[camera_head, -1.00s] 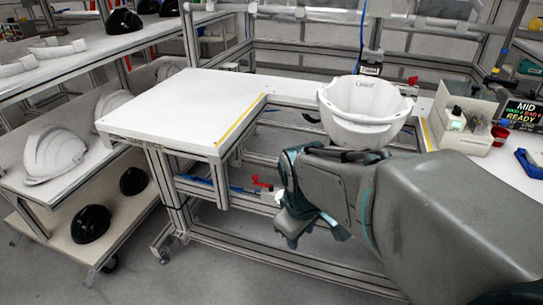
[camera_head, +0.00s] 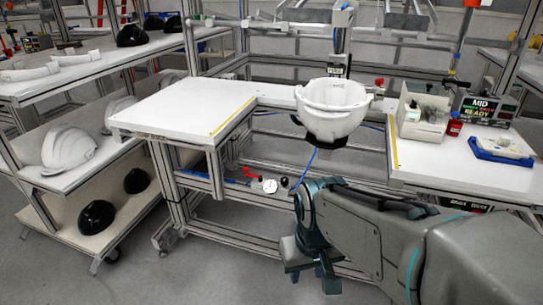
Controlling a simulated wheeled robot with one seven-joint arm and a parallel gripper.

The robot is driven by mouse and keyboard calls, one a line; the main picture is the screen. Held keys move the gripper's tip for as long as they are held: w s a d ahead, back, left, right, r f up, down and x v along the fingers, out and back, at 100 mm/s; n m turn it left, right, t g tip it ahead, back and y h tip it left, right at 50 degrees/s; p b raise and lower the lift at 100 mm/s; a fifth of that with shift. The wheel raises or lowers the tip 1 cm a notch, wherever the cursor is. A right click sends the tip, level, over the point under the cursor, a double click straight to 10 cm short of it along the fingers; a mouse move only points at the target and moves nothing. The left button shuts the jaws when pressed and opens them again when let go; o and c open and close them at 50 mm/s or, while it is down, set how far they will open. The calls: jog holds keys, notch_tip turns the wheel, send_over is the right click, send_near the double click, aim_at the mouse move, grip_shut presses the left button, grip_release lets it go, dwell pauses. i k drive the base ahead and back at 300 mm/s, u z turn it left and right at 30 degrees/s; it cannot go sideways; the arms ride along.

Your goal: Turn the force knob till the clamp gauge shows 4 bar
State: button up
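A small round white gauge (camera_head: 270,186) sits on the frame below the workbench, left of my arm. Its needle and numbers are too small to read. A small dark round knob (camera_head: 284,182) shows just right of the gauge, seemingly the force knob. A red lever (camera_head: 251,173) is to the left of the gauge. My gripper (camera_head: 312,277) hangs low in front of the bench frame, below and right of the gauge and knob, apart from them in the picture. Its fingertips point down and are small; whether they are open or shut is unclear.
A white helmet shell (camera_head: 333,108) sits in the gap between the left table (camera_head: 175,106) and the right table (camera_head: 425,171). A display reading MID and READY (camera_head: 485,108) and a blue tray (camera_head: 488,153) are at right. Floor left of my gripper is clear.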

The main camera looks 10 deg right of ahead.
aim_at(284, 181)
jog(key=i, duration=1.3)
jog(key=u, duration=0.6)
